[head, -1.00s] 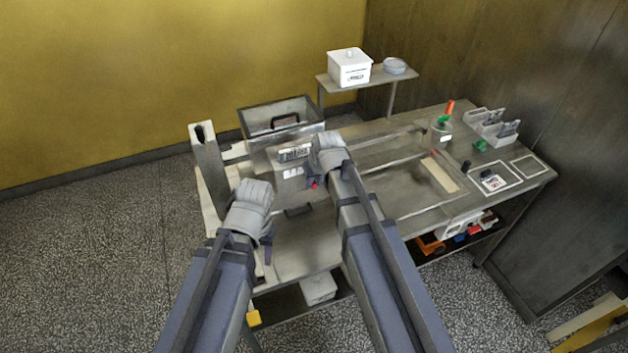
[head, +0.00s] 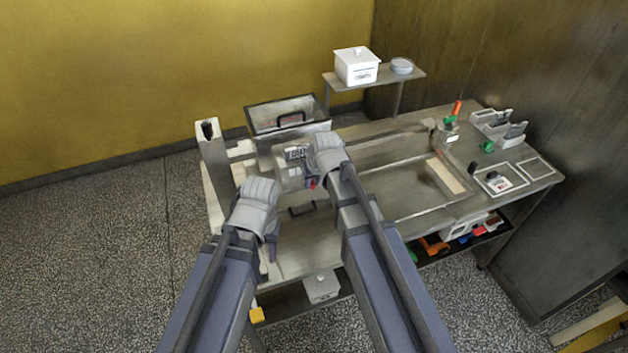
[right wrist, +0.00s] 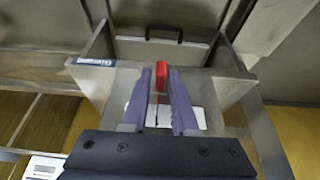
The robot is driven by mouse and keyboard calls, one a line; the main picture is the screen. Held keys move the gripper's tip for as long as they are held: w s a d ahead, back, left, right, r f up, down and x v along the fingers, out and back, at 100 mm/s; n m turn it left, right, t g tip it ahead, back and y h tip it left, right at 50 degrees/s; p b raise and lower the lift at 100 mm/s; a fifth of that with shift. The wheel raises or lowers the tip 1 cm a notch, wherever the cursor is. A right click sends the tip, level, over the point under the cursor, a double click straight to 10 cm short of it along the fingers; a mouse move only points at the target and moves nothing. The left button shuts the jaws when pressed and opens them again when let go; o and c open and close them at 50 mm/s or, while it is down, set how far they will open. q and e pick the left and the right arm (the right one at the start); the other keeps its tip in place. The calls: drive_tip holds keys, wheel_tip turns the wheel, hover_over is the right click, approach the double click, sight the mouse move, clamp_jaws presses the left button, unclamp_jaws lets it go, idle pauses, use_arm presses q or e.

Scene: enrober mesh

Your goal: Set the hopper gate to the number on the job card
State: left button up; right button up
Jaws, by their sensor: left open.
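The steel hopper (head: 257,119) stands at the back left of the bench, with a dark handle and a small plate on its front. In the right wrist view a blue-and-white label (right wrist: 90,62) sits on its edge; I read only part, perhaps "GATE". A red tab (right wrist: 161,79) stands over a white scale strip (right wrist: 196,117) whose marks I cannot read. My right gripper (right wrist: 160,90) has its fingers pressed on both sides of the red tab. My left gripper (head: 270,243) is open and empty in front of the hopper. I cannot pick out a readable job card.
Framed cards or mats (head: 503,188) lie at the bench's right end. Nearby are a rack (head: 490,123) and a jar (head: 447,136) with a red-and-green tool. A white lidded box (head: 356,70) stands on the rear shelf. The lower shelf holds coloured items.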

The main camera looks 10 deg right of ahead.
drive_tip(key=shift+o, duration=1.4)
drive_tip(key=shift+r, duration=0.15)
drive_tip(key=p+v, duration=0.7)
drive_tip(key=shift+s+r, duration=0.2)
drive_tip(key=s+a+f+g+h+b, duration=0.1)
drive_tip(key=s+a+f+g+b, duration=0.1)
drive_tip(key=s+f+b, duration=0.6)
drive_tip(key=s+a+f+n+g+h+b, duration=0.1)
drive_tip(key=s+a+f+g+b, duration=0.1)
drive_tip(key=s+f+b, duration=0.7)
wheel_tip(320, 180, down, 2)
drive_tip(key=shift+s+f+g, duration=0.1)
drive_tip(key=shift+s+g, duration=0.2)
